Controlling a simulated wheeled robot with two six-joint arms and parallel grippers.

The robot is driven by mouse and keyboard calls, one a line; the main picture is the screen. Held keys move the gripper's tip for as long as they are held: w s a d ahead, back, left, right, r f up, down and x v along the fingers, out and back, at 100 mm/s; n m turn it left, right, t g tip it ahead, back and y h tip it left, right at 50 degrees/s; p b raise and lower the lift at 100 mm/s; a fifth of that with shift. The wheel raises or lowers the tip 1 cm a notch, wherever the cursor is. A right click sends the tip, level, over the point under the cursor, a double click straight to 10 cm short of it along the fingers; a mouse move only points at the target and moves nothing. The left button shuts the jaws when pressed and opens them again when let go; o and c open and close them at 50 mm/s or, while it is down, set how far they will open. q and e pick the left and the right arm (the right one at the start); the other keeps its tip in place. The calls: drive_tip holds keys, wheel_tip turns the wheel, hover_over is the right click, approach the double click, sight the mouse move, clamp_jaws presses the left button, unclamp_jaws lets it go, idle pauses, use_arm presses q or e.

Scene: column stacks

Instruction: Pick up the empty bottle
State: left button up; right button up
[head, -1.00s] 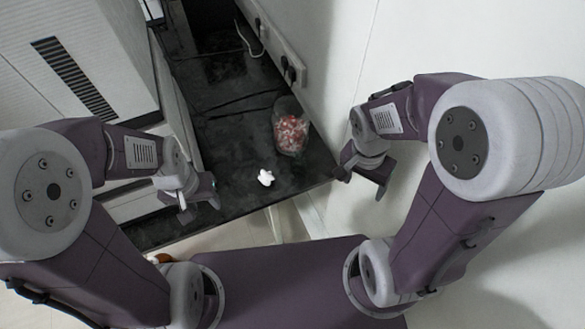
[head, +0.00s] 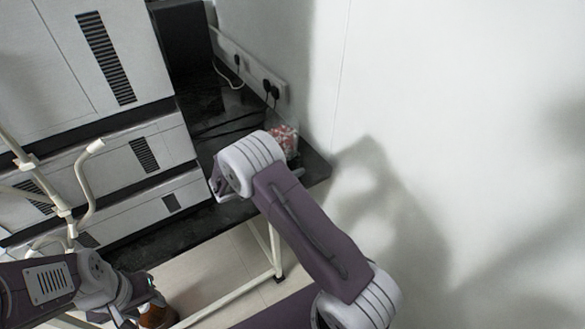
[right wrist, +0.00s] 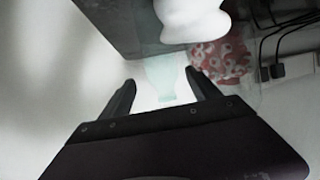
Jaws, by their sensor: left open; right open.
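A pale, translucent bottle-like shape (right wrist: 165,72) shows in the right wrist view, between and just past the fingertips of my right gripper (right wrist: 160,82). Its outline is faint, and I cannot tell whether the fingers touch it. My right gripper is open. In the head view my right gripper (head: 222,188) is over the dark counter, largely covered by its own arm. I cannot make out the bottle there. My left gripper (head: 137,302) is open and low at the left, away from the counter top.
A clear container with red and white contents (head: 285,138) stands on the dark counter (head: 318,168); it also shows in the right wrist view (right wrist: 225,62). A white lumpy object (right wrist: 190,18) is close by. Sockets with plugs (head: 268,88) line the wall. Large white machines stand left.

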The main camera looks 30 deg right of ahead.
sight(300, 162)
drive_tip(key=shift+w+d+f, duration=0.2)
drive_tip(key=shift+d+f, duration=0.05)
drive_tip(key=shift+d, duration=0.3)
drive_tip(key=shift+w+d+f, duration=0.15)
drive_tip(key=shift+d+f, duration=0.1)
drive_tip(key=x, duration=0.5)
drive_tip(key=shift+w+f+p, duration=0.15)
drive_tip(key=shift+f+p, duration=0.05)
drive_tip(key=shift+p, duration=0.1)
drive_tip(key=c, duration=1.5)
drive_tip(key=shift+r, duration=0.15)
